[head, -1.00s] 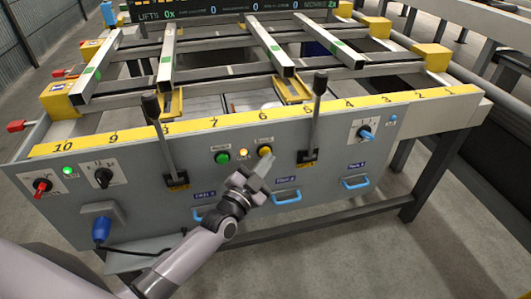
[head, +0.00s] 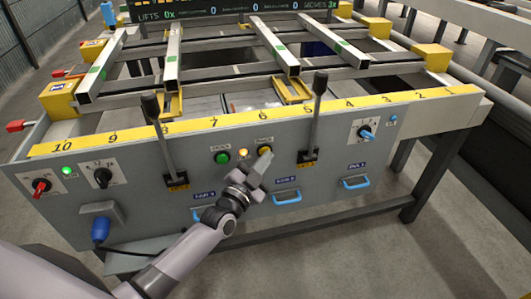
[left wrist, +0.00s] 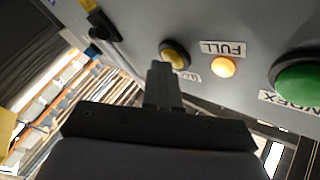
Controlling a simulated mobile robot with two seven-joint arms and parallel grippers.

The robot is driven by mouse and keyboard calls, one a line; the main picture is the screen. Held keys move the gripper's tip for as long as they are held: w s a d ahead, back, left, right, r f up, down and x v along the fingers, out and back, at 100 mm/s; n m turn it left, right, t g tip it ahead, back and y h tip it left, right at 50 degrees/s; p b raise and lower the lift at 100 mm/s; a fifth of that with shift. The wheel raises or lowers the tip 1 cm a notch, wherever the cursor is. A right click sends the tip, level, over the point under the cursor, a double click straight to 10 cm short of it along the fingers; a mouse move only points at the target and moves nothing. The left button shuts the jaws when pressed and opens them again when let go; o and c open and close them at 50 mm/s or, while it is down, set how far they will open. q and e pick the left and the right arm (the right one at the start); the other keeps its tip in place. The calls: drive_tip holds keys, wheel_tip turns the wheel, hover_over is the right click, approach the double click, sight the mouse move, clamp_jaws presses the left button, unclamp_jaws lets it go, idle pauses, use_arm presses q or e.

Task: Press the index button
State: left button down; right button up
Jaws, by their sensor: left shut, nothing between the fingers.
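The index button is the large green one, with an INDEX label beside it in the left wrist view (left wrist: 300,84). In the head view the green button (head: 222,157) sits on the grey front panel, left of a small lit lamp and a yellow button (head: 265,150). My left gripper (head: 264,163) is shut and empty, its tips just below the yellow button and right of the green one. In the left wrist view its fingers (left wrist: 161,75) overlap the lower edge of the yellow button (left wrist: 175,53). I cannot tell whether they touch it. My right gripper is out of view.
Black levers stand either side of the buttons, left (head: 153,108) and right (head: 319,85). The lit lamp labelled FULL (left wrist: 223,67) lies between the buttons. A blue handle (head: 286,198) is below. Metal bars (head: 172,60) lie across the table top.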

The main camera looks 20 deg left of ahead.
use_arm(q)
drive_tip(key=shift+s, duration=0.1)
drive_tip(key=shift+s+d+p, duration=0.5)
drive_tip(key=shift+s+p, duration=0.2)
drive_tip(key=s+d+p, duration=0.1)
drive_tip(key=s, duration=0.1)
drive_tip(key=s+d+p, duration=0.1)
drive_tip(key=s+p, duration=0.1)
drive_tip(key=shift+d, duration=0.4)
idle(0.6)
